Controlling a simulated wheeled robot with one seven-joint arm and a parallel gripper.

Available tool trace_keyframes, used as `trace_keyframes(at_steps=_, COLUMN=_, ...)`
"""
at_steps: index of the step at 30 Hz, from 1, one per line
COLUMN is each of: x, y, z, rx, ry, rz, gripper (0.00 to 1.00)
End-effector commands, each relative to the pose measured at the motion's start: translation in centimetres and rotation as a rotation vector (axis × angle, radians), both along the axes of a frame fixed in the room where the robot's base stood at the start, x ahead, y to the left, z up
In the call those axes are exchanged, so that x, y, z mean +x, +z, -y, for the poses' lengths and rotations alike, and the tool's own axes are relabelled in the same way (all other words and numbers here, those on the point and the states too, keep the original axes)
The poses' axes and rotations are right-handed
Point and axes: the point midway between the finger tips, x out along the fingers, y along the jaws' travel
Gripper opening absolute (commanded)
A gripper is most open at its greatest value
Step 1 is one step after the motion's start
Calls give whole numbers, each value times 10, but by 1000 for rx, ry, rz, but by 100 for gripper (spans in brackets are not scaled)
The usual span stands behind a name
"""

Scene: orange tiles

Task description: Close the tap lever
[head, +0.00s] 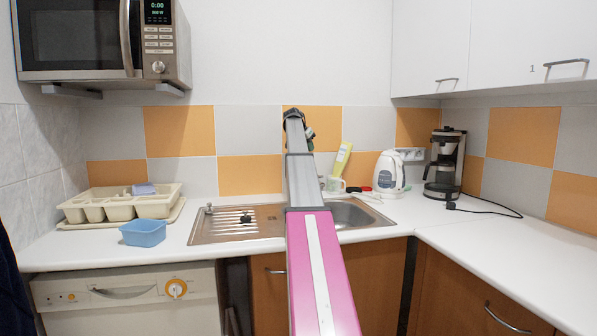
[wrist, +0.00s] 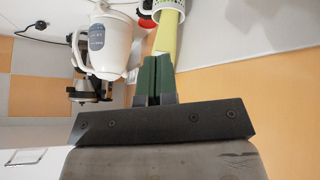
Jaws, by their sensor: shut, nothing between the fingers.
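The tap and its lever cannot be made out in either view; in the head view my extended arm covers the middle of the steel sink (head: 220,228), where the tap may be hidden. My gripper (wrist: 154,62) shows in the wrist view with its two green fingers together and nothing between them. Its tips appear close to a yellow item (wrist: 166,38) standing in a cup; I cannot tell if they touch. In the head view the far end of my arm is up against the tiled wall area, and the fingers are not clear there.
A dish rack (head: 120,208) and blue tub (head: 143,233) are left. The right counter (head: 510,240) is mostly clear.

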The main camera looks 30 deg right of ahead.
Motion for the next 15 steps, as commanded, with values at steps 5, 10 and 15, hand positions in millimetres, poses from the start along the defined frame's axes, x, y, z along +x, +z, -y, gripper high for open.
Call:
trace_keyframes(at_steps=5, x=-2, y=-8, z=11, rx=5, ry=-6, rz=-2, gripper=0)
trace_keyframes(at_steps=10, x=0, y=-30, z=25, rx=3, ry=-6, rz=-3, gripper=0)
trace_keyframes(at_steps=15, x=4, y=-56, z=43, rx=3, ry=-5, rz=-2, gripper=0)
